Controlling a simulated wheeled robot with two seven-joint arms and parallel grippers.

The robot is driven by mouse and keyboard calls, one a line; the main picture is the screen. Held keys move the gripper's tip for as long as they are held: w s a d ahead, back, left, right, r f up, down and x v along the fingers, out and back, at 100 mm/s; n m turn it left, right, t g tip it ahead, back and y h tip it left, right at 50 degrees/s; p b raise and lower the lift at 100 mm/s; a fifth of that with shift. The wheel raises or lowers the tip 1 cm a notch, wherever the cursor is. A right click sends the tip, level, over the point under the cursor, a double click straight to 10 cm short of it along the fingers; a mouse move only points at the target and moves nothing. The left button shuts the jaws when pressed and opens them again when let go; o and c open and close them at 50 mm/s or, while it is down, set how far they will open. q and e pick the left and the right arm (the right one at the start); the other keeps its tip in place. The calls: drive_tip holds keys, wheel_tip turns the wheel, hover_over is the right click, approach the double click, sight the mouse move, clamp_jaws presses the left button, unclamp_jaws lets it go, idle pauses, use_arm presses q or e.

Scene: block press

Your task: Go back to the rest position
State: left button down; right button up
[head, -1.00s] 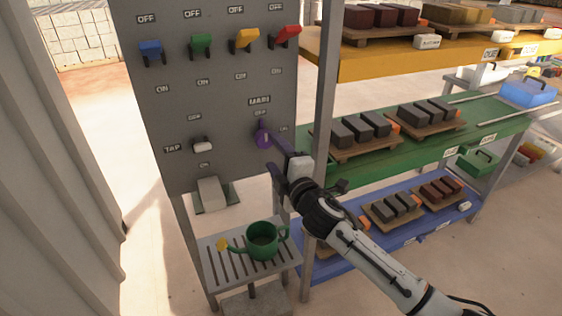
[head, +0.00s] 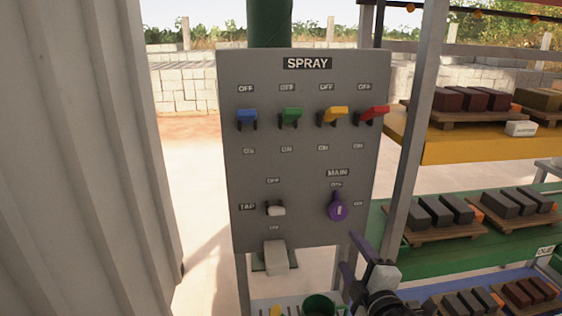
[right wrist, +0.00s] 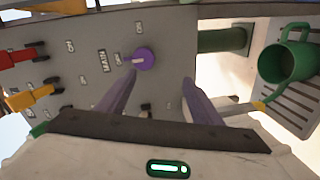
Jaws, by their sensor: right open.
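My right gripper (head: 351,262) is at the lower right of the grey spray panel (head: 300,170) in the head view. Its two purple fingers are apart with nothing between them. The purple main knob (head: 338,208) is above and left of the fingers, clear of them, with its narrow end up. In the right wrist view the open gripper (right wrist: 158,92) faces the panel, and the purple knob (right wrist: 144,58) shows beyond the fingertips. My left gripper is in neither view.
Blue (head: 247,117), green (head: 291,115), yellow (head: 333,116) and red (head: 372,115) levers line the panel. The white tap lever (head: 276,211) is lower left. A green watering can (head: 318,304) stands below. A block rack with a yellow shelf (head: 470,146) is close on the right.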

drive_tip(key=s+a+f+m+g+y, duration=0.15)
drive_tip(key=s+f+m+g, duration=0.35)
drive_tip(key=s+f, duration=0.85)
drive_tip(key=s+a+f+m+g, duration=0.1)
drive_tip(key=s+f+m, duration=0.3)
drive_tip(key=s, duration=0.5)
drive_tip(key=s+a+f+m+g, duration=0.1)
drive_tip(key=s+f+m, duration=0.4)
drive_tip(key=s+f, duration=0.4)
drive_tip(key=shift+s+a+f+g, duration=0.15)
drive_tip(key=shift+s+a+g, duration=0.15)
drive_tip(key=shift+g, duration=0.1)
